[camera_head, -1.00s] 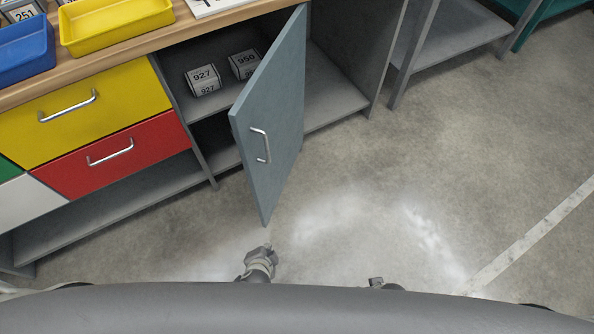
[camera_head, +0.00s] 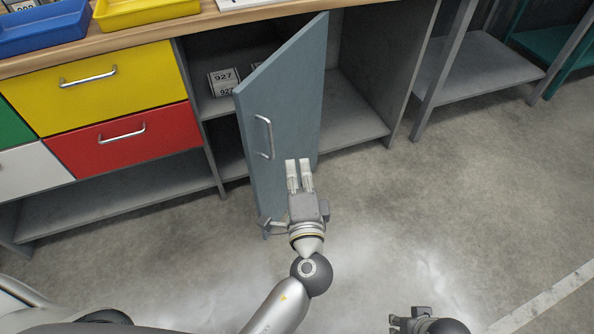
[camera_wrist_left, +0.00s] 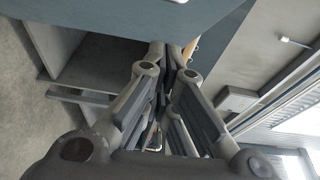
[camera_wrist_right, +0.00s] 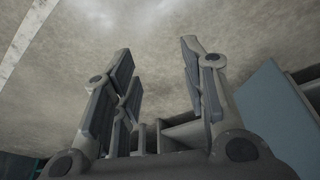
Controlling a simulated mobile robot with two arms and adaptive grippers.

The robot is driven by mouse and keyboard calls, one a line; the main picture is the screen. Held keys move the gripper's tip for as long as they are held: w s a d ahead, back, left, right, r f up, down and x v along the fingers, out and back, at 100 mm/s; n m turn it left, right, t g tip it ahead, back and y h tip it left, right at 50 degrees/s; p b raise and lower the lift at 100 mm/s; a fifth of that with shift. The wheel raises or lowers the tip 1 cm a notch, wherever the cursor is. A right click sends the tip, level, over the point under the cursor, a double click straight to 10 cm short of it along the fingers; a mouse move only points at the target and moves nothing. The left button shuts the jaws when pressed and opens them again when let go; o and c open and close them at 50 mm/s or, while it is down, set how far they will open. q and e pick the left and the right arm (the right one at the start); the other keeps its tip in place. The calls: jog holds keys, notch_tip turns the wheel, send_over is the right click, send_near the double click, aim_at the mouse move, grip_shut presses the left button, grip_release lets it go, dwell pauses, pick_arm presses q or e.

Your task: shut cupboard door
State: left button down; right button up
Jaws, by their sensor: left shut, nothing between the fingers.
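The cupboard door (camera_head: 285,100) is a blue-grey panel, standing wide open out from the cupboard (camera_head: 355,110) under the workbench. Its silver handle (camera_head: 264,137) is on the face towards me. My left gripper (camera_head: 299,162) is shut and empty, in front of the door's lower part and right of the handle. I cannot tell whether it touches the door. A blue-grey panel, likely the door (camera_wrist_left: 120,14), crosses the top of the left wrist view. My right gripper (camera_head: 411,318) is low over the floor; its fingers are apart and empty in the right wrist view (camera_wrist_right: 155,60).
A box marked 927 (camera_head: 223,83) stands on the cupboard shelf; another behind it is mostly hidden by the door. Left are yellow (camera_head: 110,88) and red (camera_head: 125,139) drawers. A grey metal rack (camera_head: 485,68) stands right. Floor in front is clear.

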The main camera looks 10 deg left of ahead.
pick_arm(q)
jog(key=w+a, duration=0.5)
jog(key=w, duration=0.3)
jog(key=shift+w+a+p, duration=0.3)
jog(key=shift+a, duration=0.1)
pick_arm(e)
jog(key=shift+f, duration=1.25)
pick_arm(q)
jog(key=shift+a+f, duration=0.1)
jog(key=shift+a, duration=0.05)
